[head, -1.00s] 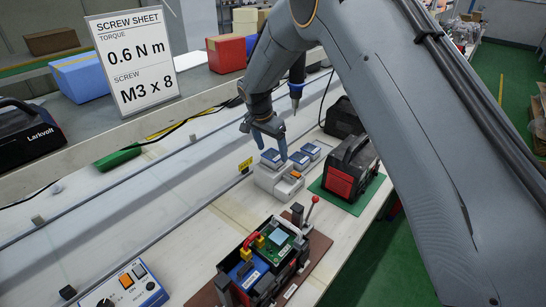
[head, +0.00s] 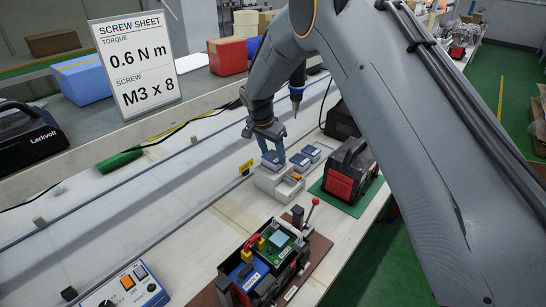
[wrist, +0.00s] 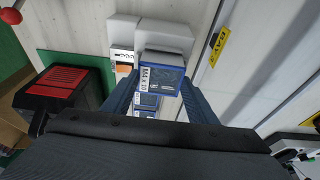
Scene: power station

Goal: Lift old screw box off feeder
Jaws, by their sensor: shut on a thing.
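My gripper (head: 273,153) is shut on the old screw box, a blue box (wrist: 160,78) with a white label reading M4 x 10. In the wrist view the box sits between my two blue fingers. In the head view the fingers partly cover it, above the white feeder (head: 265,182). The feeder, with an orange button, also shows in the wrist view (wrist: 166,34), behind the box. I cannot tell how wide any gap between box and feeder is.
Two other blue-topped boxes (head: 299,161) (head: 312,153) stand just right of the feeder. A red-and-black unit (head: 350,172) on a green mat stands further right. A screwdriver (head: 297,88) hangs behind. A fixture with a circuit board (head: 276,246) is in front. The screw sheet (head: 134,62) reads M3 x 8.

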